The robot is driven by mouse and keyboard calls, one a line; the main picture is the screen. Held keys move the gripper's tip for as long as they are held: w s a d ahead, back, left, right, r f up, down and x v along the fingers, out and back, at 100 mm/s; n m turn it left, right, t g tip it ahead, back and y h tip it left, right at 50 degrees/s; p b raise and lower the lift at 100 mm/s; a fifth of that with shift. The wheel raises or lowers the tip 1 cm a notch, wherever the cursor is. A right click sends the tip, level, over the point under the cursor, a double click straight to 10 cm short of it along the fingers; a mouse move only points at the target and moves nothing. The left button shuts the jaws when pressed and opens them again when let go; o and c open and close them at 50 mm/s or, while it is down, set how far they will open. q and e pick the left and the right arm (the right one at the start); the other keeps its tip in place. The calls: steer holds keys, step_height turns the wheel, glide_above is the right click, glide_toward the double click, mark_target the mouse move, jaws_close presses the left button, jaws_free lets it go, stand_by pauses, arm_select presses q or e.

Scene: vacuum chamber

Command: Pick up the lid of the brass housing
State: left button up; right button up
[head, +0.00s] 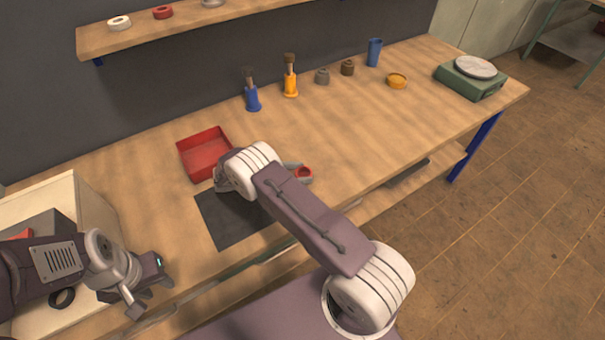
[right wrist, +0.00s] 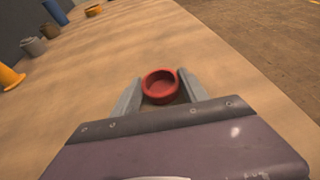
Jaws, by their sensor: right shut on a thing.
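My right gripper (right wrist: 160,92) is shut on a small red round piece with a raised rim and a hollow middle (right wrist: 160,85). In the head view the red piece (head: 304,174) shows just beyond my right arm, at the right of the dark mat. I cannot tell whether it touches the bench. A brass-yellow round piece (head: 397,80) sits at the back right of the bench, apart from both grippers; it also shows in the right wrist view (right wrist: 93,10). I cannot tell whether it is the housing or its lid. My left gripper (head: 150,296) is open and empty at the lower left.
A red tray (head: 205,154) stands behind the dark mat (head: 226,222). Blue (head: 252,97) and yellow (head: 290,82) bottles, small grey (head: 322,76) and brown (head: 347,68) pieces and a blue cup (head: 374,52) line the back. A green scale (head: 470,80) stands far right. The bench's right-middle is clear.

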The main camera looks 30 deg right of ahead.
steer(key=shift+r, duration=0.35)
step_height(320, 180, up, 3)
steer(key=shift+r, duration=0.1)
steer(key=s+d+r, duration=0.6)
steer(key=s+r, duration=0.1)
steer(key=s, duration=0.3)
steer(key=shift+p, duration=0.4)
